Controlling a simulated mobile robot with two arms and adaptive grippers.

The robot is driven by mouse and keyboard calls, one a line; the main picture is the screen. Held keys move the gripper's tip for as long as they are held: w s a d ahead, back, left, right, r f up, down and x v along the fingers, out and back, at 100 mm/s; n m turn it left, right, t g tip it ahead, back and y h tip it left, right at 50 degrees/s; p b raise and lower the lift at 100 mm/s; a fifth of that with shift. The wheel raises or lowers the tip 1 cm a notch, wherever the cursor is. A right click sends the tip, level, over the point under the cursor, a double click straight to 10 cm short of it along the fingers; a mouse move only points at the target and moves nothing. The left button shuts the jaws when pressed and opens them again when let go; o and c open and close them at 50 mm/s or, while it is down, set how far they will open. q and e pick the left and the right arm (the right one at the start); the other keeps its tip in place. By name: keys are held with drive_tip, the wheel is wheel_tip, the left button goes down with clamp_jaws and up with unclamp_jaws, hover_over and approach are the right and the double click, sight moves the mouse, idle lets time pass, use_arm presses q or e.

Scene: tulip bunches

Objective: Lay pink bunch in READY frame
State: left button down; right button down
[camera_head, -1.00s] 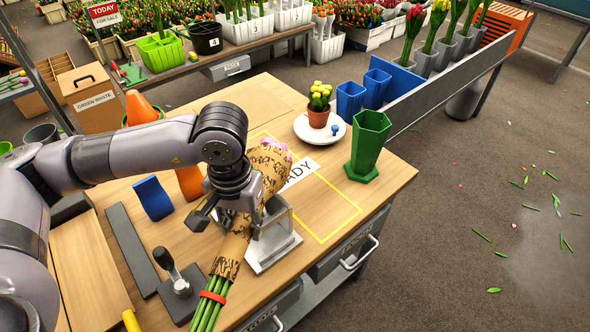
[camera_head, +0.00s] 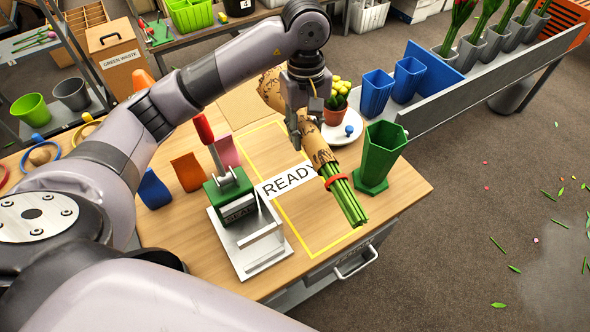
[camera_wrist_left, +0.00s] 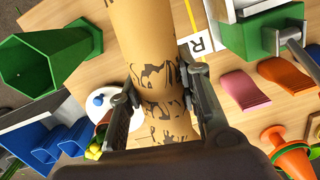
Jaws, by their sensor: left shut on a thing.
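The bunch (camera_head: 319,150) is wrapped in brown patterned paper, with green stems and a red band at the lower end. My left gripper (camera_head: 297,128) is shut around the wrap, which also fills the middle of the left wrist view (camera_wrist_left: 140,35). The bunch slants over the right part of the READY frame (camera_head: 318,238), stems toward the front right edge. Its blossoms are hidden behind my arm. The frame is a yellow outline with a white READY label (camera_head: 283,182). I cannot tell the exact height of the bunch. My right gripper is not in view.
A green vase (camera_head: 381,155) stands close to the right of the stems. A potted yellow plant (camera_head: 336,108) on a white plate (camera_head: 350,137) is behind. A stapler-like press (camera_head: 240,225) stands left of the frame. Blue pots (camera_head: 376,92) stand beyond the plate.

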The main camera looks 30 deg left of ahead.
use_arm(q)
drive_tip(key=shift+w+a+n, duration=0.15)
drive_tip(key=shift+w+n, duration=0.05)
drive_tip(key=shift+n, duration=0.2)
drive_tip(key=f+p, duration=0.1)
drive_tip(key=f, duration=0.3)
drive_tip(key=f+p, duration=0.1)
drive_tip(key=f, duration=0.4)
drive_tip(key=f+p, duration=0.1)
drive_tip(key=f, duration=0.4)
drive_tip(key=shift+s+f+p, duration=0.2)
drive_tip(key=shift+s+p, duration=0.1)
drive_tip(key=shift+p, duration=0.1)
wheel_tip(320, 180, down, 5)
drive_tip(key=shift+r+p, duration=0.15)
drive_tip(key=shift+p, duration=0.3)
drive_tip(key=shift+a, duration=0.1)
drive_tip(key=shift+f, duration=0.2)
